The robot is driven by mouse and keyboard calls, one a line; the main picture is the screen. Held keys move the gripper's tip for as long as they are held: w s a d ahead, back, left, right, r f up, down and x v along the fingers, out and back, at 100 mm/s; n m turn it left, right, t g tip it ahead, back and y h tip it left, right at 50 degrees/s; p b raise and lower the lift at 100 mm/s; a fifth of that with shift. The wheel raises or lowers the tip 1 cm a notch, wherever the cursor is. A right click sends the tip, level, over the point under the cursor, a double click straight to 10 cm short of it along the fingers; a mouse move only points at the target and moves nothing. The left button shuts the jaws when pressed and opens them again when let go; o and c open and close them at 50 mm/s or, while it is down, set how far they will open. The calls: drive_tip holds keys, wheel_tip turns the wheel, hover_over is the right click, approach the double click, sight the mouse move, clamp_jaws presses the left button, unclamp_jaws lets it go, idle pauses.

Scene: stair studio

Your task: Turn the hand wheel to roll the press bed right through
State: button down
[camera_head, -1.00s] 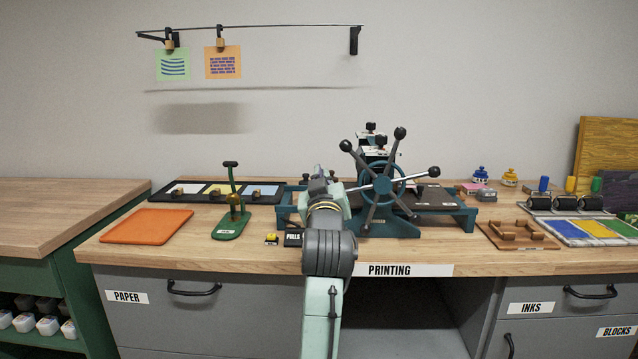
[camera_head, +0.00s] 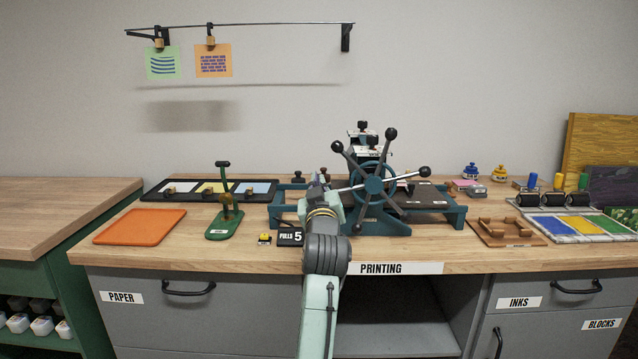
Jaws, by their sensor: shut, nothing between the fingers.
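The etching press (camera_head: 384,228) stands on the bench with its dark teal hand wheel (camera_head: 374,186) facing me. Several black-knobbed spokes fan out from the hub, to upper left, upper right and right. The dark flat press bed (camera_head: 428,196) shows to the right of the wheel, on the teal frame. My gripper (camera_head: 322,183) is shut and empty at the left side of the wheel. My wrist hides most of it, and I cannot tell whether it touches a spoke. A counter sign (camera_head: 290,237) reads "PULLS 5".
Left of the press are an orange mat (camera_head: 140,227), a green stand (camera_head: 224,222) and a black paper tray (camera_head: 212,190). A brown wooden rack (camera_head: 507,233), rollers (camera_head: 552,201) and colour slabs (camera_head: 588,228) lie to the right. Prints hang on the wall rail.

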sight(359, 233)
drive_tip(key=shift+f, duration=0.1)
drive_tip(key=shift+f+n, duration=0.4)
drive_tip(key=shift+n, duration=0.1)
drive_tip(key=shift+f+b, duration=0.1)
drive_tip(key=shift+b, duration=0.2)
drive_tip(key=f+n+b, duration=0.1)
drive_tip(key=f+n, duration=0.1)
drive_tip(key=d+f+n+y+b, duration=0.1)
drive_tip(key=f+n, duration=0.1)
drive_tip(key=d+f+n+g+b, duration=0.1)
drive_tip(key=f+n+b, duration=0.1)
drive_tip(key=n, duration=0.1)
drive_tip(key=shift+d+f+y, duration=0.1)
drive_tip(key=shift+f+y, duration=0.2)
drive_tip(key=shift+f, duration=0.1)
drive_tip(key=d+f+n+b, duration=0.4)
drive_tip(key=n, duration=0.1)
drive_tip(key=shift+d+n+g, duration=0.1)
drive_tip(key=shift+n+g, duration=0.2)
drive_tip(key=shift+g, duration=0.1)
drive_tip(key=shift+d+f+n+y+b, duration=0.2)
drive_tip(key=shift+d+n+b, duration=0.1)
drive_tip(key=shift+d+n, duration=0.2)
drive_tip(key=shift+d+f+n+y+b, duration=0.1)
drive_tip(key=shift+d+f+n+b, duration=0.15)
drive_tip(key=shift+d+n, duration=0.25)
drive_tip(key=shift+d+f+b, duration=0.1)
drive_tip(key=shift+d+b, duration=0.3)
drive_tip(key=shift+d, duration=0.35)
